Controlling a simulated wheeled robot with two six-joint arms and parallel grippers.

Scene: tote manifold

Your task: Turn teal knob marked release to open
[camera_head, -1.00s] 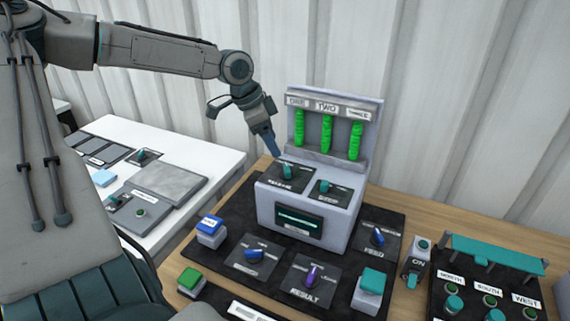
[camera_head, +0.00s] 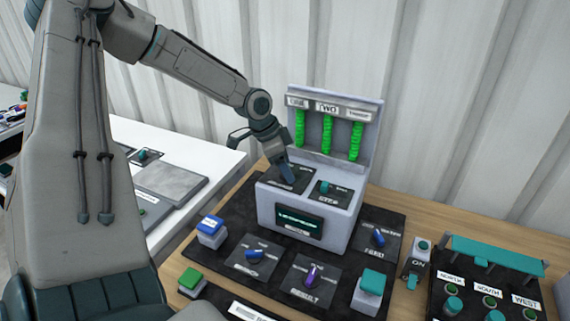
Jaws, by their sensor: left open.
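The grey box unit (camera_head: 268,204) stands on the dark mat, with two small black plates on its sloped top. The left plate (camera_head: 302,184), which carried a teal knob a second ago, is now partly covered by my left gripper (camera_head: 287,175). That knob is hidden behind the fingers. The left gripper is open and points down at the plate; I cannot tell whether it touches the knob. A second teal knob (camera_head: 325,187) stands on the right plate. The plate lettering is too small to read surely. My right gripper is not in view.
A back panel with several green columns (camera_head: 326,134) rises behind the plates. Blue knobs (camera_head: 254,256), a purple knob (camera_head: 312,274) and push buttons (camera_head: 211,225) sit around the unit's front. A teal-barred panel (camera_head: 492,252) stands right. A white table (camera_head: 205,158) lies left.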

